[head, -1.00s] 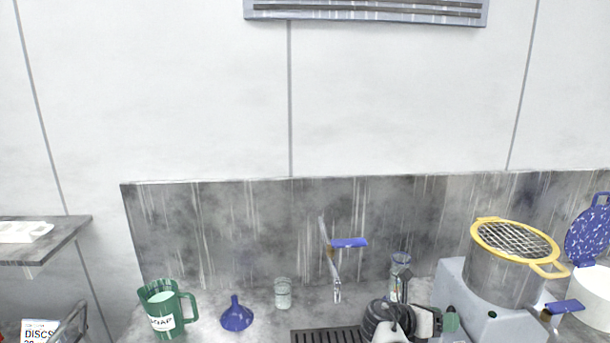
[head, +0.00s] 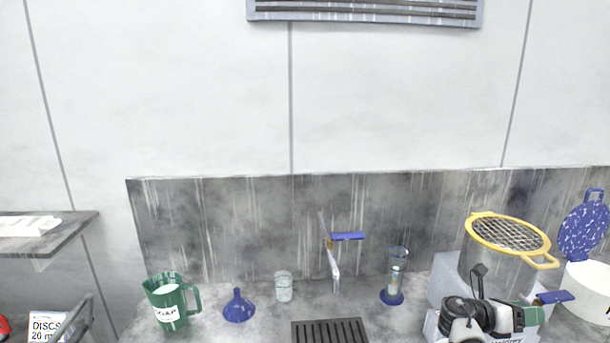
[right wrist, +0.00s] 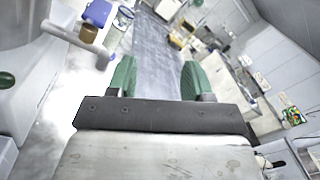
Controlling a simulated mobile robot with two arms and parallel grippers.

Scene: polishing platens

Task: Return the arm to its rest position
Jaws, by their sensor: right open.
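My right gripper (head: 530,317) shows at the lower right of the head view, in front of the grey machine (head: 446,282) that carries a metal pot. In the right wrist view its two green fingers (right wrist: 157,80) stand wide apart with nothing between them. My right arm is bent low in front of the counter. My left gripper and left arm are not in view.
A metal pot (head: 484,272) with a yellow-rimmed mesh sits on the machine. A white tub (head: 590,288) stands at right.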

